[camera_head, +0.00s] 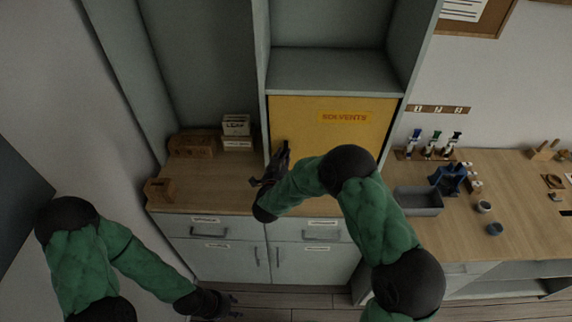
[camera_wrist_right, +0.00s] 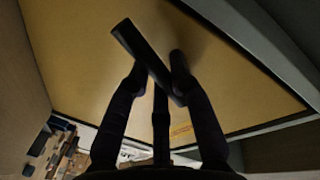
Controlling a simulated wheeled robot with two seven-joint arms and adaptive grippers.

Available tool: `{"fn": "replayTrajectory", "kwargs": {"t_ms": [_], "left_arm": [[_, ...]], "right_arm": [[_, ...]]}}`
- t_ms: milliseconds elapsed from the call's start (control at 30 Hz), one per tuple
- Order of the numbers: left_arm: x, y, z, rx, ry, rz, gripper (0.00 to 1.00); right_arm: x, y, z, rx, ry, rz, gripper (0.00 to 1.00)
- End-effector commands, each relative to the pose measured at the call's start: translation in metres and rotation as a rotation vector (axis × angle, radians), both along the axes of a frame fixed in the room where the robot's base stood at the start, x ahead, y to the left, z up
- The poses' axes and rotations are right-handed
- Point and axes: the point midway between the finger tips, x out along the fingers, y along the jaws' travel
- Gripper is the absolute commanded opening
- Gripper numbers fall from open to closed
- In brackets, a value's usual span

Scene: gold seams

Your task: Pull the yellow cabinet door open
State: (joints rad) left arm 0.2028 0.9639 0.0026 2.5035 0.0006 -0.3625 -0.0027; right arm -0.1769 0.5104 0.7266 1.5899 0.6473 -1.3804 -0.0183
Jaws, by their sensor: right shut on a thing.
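The yellow cabinet door (camera_head: 327,124), labelled SOLVENTS, sits in the tall grey cabinet above the wooden worktop. It looks closed in its frame. Its dark bar handle (camera_wrist_right: 146,58) shows in the right wrist view, in front of the yellow panel. My right gripper (camera_head: 281,160) is at the door's left edge in the head view. In the right wrist view its fingers (camera_wrist_right: 158,75) are on both sides of the handle, shut on it. My left gripper (camera_head: 232,304) hangs low at the bottom left, away from the door; its finger opening is too small and dark to judge.
Wooden boxes (camera_head: 192,146) and white card boxes (camera_head: 237,128) stand on the worktop left of the door. Grey drawers and doors (camera_head: 317,262) lie below. On the right bench are a grey tray (camera_head: 418,202), bottles (camera_head: 434,143) and small cups (camera_head: 484,207).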

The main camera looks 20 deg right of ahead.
Motion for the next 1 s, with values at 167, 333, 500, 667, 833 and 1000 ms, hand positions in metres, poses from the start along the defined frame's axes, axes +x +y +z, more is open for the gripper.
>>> {"fn": "replayTrajectory", "kwargs": {"t_ms": [167, 333, 500, 667, 833, 1000], "left_arm": [[0.000, 0.000, -0.019, 0.000, -0.001, 0.000, 0.40], [0.000, 0.000, -0.034, 0.000, -0.001, 0.000, 0.40], [0.000, 0.000, -0.051, 0.000, -0.001, 0.000, 0.40], [0.000, 0.000, -0.068, 0.000, -0.001, 0.000, 0.40], [0.000, 0.000, -0.084, 0.000, -0.001, 0.000, 0.40], [0.000, 0.000, -0.097, 0.000, -0.001, 0.000, 0.40]], "right_arm": [[0.002, 0.004, 0.001, 0.163, -0.053, 0.000, 0.00], [0.003, 0.008, 0.004, 0.319, -0.098, 0.000, 0.00], [0.004, 0.011, 0.007, 0.475, -0.142, 0.000, 0.00], [0.005, 0.014, 0.010, 0.615, -0.183, 0.001, 0.00], [0.005, 0.016, 0.013, 0.748, -0.220, 0.000, 0.00], [0.005, 0.017, 0.016, 0.853, -0.248, 0.000, 0.00]]}}
